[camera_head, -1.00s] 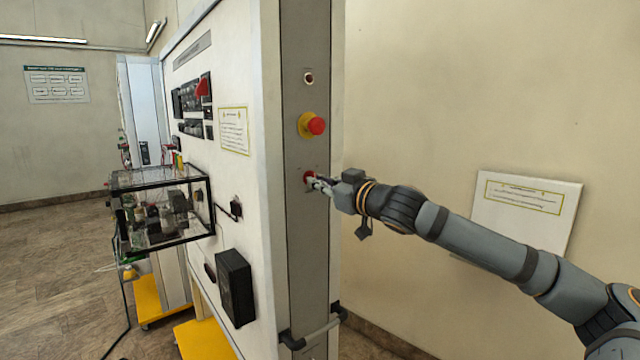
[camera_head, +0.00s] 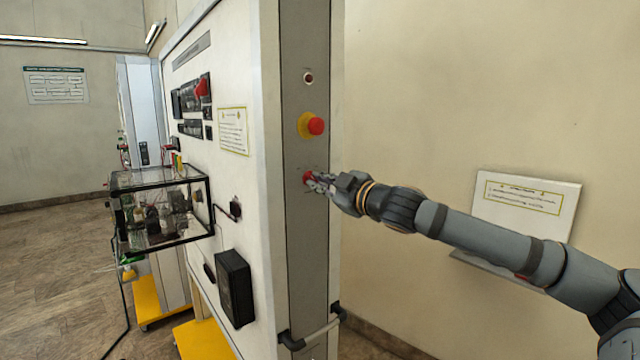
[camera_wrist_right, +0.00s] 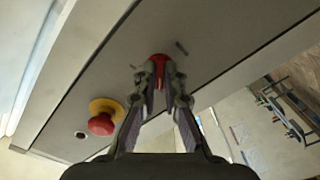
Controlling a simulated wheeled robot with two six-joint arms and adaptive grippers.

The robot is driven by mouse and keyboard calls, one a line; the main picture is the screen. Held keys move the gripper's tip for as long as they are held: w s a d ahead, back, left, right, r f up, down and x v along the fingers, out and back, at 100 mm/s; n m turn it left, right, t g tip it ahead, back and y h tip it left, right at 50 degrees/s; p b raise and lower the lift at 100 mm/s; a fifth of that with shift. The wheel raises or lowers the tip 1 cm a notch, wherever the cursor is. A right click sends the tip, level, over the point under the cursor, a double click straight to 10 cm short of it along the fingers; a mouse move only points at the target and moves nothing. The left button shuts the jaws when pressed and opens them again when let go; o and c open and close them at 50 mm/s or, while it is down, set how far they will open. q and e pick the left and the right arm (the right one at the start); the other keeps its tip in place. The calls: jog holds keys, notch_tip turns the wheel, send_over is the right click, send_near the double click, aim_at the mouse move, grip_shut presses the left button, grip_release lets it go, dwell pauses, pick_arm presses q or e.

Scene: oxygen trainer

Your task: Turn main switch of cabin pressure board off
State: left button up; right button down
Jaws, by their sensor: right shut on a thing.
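My left gripper is not in view.
The red mushroom button (camera_head: 316,126) on its yellow base is just above. A small indicator (camera_head: 308,78) is higher up. A black handle (camera_head: 312,330) juts out below. A glass box (camera_head: 165,235) projects from the board's front. A white sign (camera_head: 525,212) hangs on the right wall.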

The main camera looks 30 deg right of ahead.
dwell(0.4)
jog(key=c, duration=1.4)
grip_release()
jog(key=shift+c, duration=0.2)
